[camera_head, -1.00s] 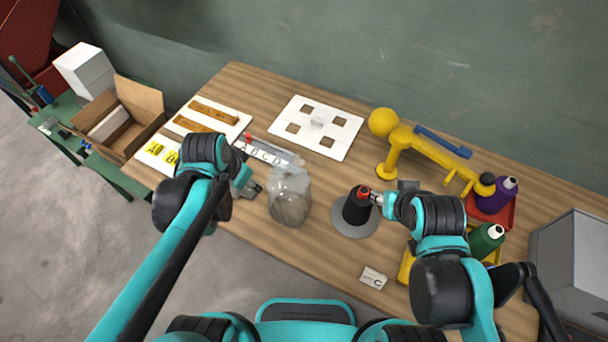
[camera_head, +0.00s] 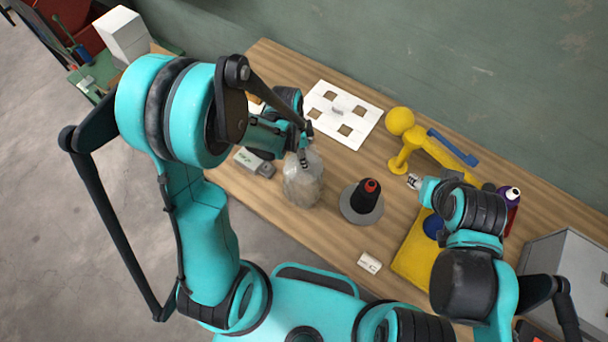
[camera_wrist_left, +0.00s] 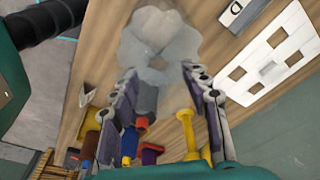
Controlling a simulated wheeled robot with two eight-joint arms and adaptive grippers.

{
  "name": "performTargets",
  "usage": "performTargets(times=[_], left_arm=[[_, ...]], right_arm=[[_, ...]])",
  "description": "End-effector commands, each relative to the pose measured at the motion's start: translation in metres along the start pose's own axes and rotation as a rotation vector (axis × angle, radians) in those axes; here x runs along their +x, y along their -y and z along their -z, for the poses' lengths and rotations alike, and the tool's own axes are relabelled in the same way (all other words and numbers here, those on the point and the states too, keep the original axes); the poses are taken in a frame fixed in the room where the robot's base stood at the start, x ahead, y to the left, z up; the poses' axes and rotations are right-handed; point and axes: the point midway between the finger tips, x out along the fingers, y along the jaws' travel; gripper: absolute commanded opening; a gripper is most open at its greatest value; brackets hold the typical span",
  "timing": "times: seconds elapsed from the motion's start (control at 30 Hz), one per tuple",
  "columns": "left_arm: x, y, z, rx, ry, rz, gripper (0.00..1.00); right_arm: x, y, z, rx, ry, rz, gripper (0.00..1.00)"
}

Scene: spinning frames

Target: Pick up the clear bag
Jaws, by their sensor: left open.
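The clear bag (camera_head: 303,184) stands on the wooden table, a see-through pouch with a gathered top. It also shows in the left wrist view (camera_wrist_left: 160,35), beyond the fingertips. My left gripper (camera_head: 304,160) is at the top of the bag in the head view. In the left wrist view its two fingers (camera_wrist_left: 160,72) are spread, with the bag's gathered top at or just beyond the tips; I cannot tell if they touch it. My right gripper (camera_head: 414,182) is to the right of the black cone, apart from it; its jaws are too small to read.
A black cone with a red top (camera_head: 366,194) stands on a grey disc right of the bag. A white label block (camera_head: 370,262) lies in front. A white holed board (camera_head: 341,113), a yellow stand (camera_head: 401,122) and a yellow tray (camera_head: 412,258) are around. A grey box (camera_head: 570,255) stands right.

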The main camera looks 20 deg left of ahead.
Motion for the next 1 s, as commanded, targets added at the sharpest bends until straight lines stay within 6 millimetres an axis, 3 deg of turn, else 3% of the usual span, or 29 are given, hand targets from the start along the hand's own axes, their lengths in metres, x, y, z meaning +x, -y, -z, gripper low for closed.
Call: performTargets(times=[0.13,0.4,0.6,1.0], left_arm=[[0.018,0.000,0.000,0.000,0.000,0.000,0.46],[0.021,0.000,0.000,-0.001,0.000,0.000,0.46],[0.021,0.000,0.000,-0.001,0.000,0.000,0.02],[0.018,0.000,0.001,-0.001,0.000,0.001,0.02]], right_arm=[[0.002,0.000,-0.001,0.000,0.000,0.000,0.40],[0.002,0.000,-0.001,0.000,0.000,0.000,0.40],[0.002,0.000,-0.001,0.000,0.000,0.000,0.40],[0.002,0.000,-0.001,0.000,0.000,0.000,0.40]])
